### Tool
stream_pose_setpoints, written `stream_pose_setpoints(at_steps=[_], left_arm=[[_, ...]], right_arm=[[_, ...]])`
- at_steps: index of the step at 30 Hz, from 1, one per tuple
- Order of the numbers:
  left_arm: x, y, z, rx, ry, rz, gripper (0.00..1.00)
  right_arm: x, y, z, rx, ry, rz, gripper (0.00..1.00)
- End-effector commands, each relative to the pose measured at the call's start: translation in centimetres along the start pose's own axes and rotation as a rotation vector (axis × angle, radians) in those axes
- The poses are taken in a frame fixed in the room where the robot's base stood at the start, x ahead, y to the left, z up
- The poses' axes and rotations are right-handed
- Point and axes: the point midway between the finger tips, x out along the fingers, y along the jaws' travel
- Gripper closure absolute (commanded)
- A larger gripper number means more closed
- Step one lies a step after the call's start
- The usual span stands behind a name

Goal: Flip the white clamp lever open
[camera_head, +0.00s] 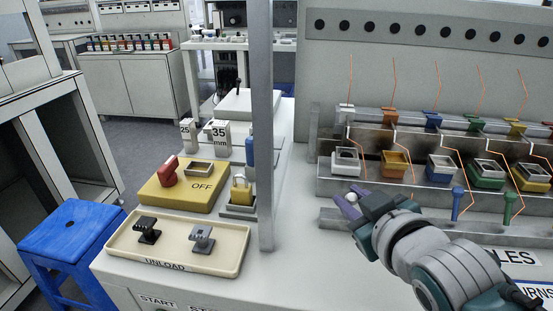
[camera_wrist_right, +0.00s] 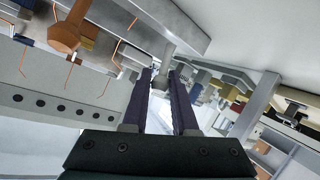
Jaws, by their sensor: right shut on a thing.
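The white clamp (camera_head: 346,160) stands at the left end of the lower row on the steel rack. Its white lever (camera_head: 352,197) shows as a small pale knob between the purple fingers of my right gripper (camera_head: 346,203). In the right wrist view the pale lever (camera_wrist_right: 168,48) reaches down between the two fingertips of the right gripper (camera_wrist_right: 161,76), which is shut on it. The fingers hide part of the lever. My left gripper is in neither view.
The orange clamp (camera_head: 395,163) stands just right of the white one, then blue (camera_head: 441,168), green and yellow. A grey post (camera_head: 263,130) stands left; the bench between is clear.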

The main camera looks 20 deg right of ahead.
Motion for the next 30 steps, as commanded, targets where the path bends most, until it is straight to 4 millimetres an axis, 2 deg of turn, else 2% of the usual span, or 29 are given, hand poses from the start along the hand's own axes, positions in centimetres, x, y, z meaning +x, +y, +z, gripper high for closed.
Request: stream_pose_setpoints(at_steps=[1, 9, 26, 27, 30], left_arm=[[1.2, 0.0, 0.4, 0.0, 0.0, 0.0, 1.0], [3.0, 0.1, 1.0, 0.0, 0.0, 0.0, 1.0], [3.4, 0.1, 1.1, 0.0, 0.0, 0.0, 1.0], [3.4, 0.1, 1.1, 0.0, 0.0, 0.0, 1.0], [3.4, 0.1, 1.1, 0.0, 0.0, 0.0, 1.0]], right_arm=[[0.1, -0.4, 0.7, -0.004, 0.021, 0.014, 1.0], [-0.3, -0.6, 0.8, -0.04, 0.11, 0.068, 1.0], [-0.6, -0.5, 0.6, -0.052, 0.136, 0.083, 1.0], [-0.5, -0.5, 0.6, -0.052, 0.136, 0.083, 0.73], [-0.5, -0.5, 0.6, -0.051, 0.136, 0.083, 0.61]])
